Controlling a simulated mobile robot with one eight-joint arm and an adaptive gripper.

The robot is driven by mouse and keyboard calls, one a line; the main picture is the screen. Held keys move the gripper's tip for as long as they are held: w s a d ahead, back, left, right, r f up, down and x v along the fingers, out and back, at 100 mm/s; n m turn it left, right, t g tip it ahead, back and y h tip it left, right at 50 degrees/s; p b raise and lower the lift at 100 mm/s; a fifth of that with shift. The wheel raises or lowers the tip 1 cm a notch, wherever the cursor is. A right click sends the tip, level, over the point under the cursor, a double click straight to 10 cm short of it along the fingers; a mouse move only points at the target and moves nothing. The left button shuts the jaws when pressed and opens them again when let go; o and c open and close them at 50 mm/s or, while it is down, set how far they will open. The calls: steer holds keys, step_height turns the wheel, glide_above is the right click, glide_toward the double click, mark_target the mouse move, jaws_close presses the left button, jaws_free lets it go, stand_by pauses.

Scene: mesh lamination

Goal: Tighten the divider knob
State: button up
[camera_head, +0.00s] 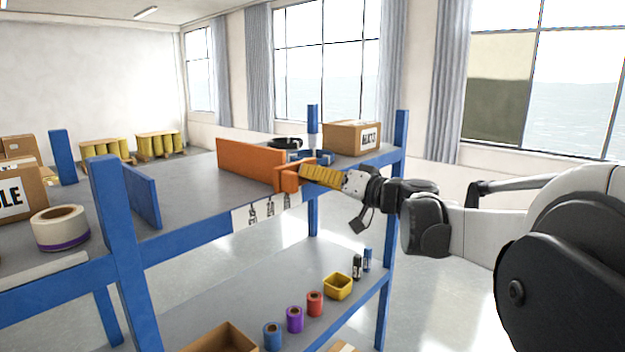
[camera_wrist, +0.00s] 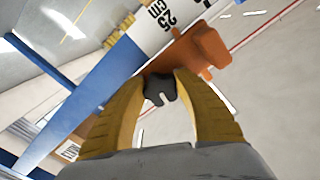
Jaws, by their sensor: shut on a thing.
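An orange divider (camera_head: 250,164) stands upright across the upper shelf, with an orange clamp block (camera_head: 288,180) at the shelf's front edge. The block also shows in the wrist view (camera_wrist: 200,50). A dark knob (camera_wrist: 160,90) sits below the block in the wrist view. My gripper (camera_head: 305,176) reaches in from the right, its yellow fingers at the front edge beside the block. In the wrist view my gripper (camera_wrist: 160,88) has its fingertips on both sides of the knob, shut on it. The knob is hidden by the fingers in the head view.
A blue divider (camera_head: 143,196) stands to the left on the upper shelf (camera_head: 190,190). A cardboard box (camera_head: 351,136) sits at the right end, near blue uprights (camera_head: 400,130). A tape roll (camera_head: 60,228) lies at left. The lower shelf holds several rolls and a yellow bin (camera_head: 338,287).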

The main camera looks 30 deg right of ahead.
steer(key=m+b, duration=0.1)
steer(key=m, duration=0.3)
steer(key=shift+m+b, duration=0.3)
steer(key=shift+b, duration=0.05)
steer(key=m+b, duration=0.1)
steer(key=m, duration=0.2)
steer(key=shift+a+r+m, duration=0.1)
steer(key=shift+m, duration=0.3)
steer(key=m+b, duration=0.1)
steer(key=m, duration=0.2)
steer(key=shift+r, duration=0.1)
steer(key=shift+r+m+b, duration=0.1)
steer(key=shift+m+b, duration=0.25)
steer(key=shift+m, duration=1.65)
steer(key=o, duration=1.2)
steer(key=shift+c, duration=0.2)
